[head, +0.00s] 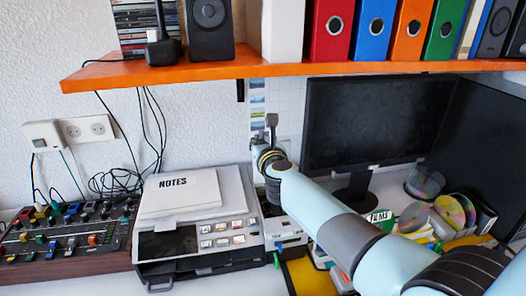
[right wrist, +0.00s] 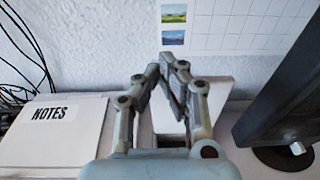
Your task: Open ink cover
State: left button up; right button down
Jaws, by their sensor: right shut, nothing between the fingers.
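The printer (head: 155,243) stands below the shelf, with a white pad marked NOTES (head: 180,193) on its top. At its right side is a dark opening, seen behind my gripper in the right wrist view. A pale flat panel (right wrist: 220,95), apparently the ink cover, stands raised behind that opening; my gripper partly hides it. My right gripper (head: 271,122) is shut and empty, its fingers pointing up in front of the panel. It also shows in the right wrist view (right wrist: 166,72); I cannot tell whether it touches the panel. My left gripper is not in view.
The orange shelf (head: 210,70) with binders and speakers hangs above. A monitor (head: 365,120) stands to the right of my gripper, with discs (head: 425,182) below it. A mixer (head: 65,240) and loose cables lie to the left.

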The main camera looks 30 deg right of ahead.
jog(key=shift+r+x, duration=0.2)
jog(key=shift+x, duration=0.7)
